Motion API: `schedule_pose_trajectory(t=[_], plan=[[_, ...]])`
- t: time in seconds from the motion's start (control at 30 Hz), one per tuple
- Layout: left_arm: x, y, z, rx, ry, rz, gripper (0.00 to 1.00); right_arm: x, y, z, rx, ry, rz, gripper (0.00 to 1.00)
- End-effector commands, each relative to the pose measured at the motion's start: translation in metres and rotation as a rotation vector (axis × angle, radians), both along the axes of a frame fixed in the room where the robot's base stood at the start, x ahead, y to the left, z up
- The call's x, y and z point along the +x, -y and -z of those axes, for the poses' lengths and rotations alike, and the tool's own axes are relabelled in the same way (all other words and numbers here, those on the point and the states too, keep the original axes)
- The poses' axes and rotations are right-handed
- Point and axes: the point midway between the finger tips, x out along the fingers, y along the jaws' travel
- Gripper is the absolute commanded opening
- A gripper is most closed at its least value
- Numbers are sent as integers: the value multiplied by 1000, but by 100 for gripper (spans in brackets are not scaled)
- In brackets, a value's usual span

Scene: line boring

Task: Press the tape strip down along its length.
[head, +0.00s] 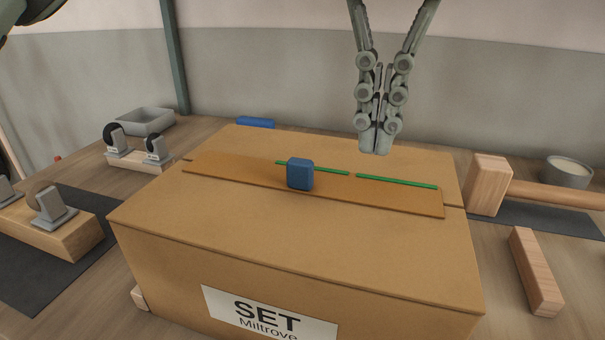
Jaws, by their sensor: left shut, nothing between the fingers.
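The brown tape strip (235,178) lies across the top of a closed cardboard box (200,226), over its seam. Its right end looks slightly raised at the edge. A small blue block (300,174) stands on the strip left of its middle. Two thin green lines (397,182) run along the strip's far side, with a short gap between them. My left gripper (375,150) points down with its fingers together and empty. It appears above the far side of the strip, right of the blue block; its exact height is unclear. My right gripper is out of view.
Left are a grey tray (145,121), a wooden holder with dark wheels (140,160) and another wooden block with grey brackets (48,224). Right are a wooden mallet (489,184), a grey bowl (568,173) and a wooden bar (535,270). A blue item (256,122) lies behind the box.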

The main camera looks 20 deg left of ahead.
Motion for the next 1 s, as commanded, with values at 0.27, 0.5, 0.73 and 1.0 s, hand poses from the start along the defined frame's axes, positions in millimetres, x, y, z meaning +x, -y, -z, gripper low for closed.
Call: schedule_pose_trajectory(t=[0.27, 0.5, 0.73, 1.0], plan=[[0, -33, -11, -1, -1, -1, 0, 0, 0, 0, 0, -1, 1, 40], [0, -57, -19, -1, -1, 0, 0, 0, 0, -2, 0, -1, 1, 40], [-1, -63, -21, 0, -1, 1, 0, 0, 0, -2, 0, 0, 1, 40], [-1, -63, -21, 0, -1, 1, 0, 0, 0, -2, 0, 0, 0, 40]])
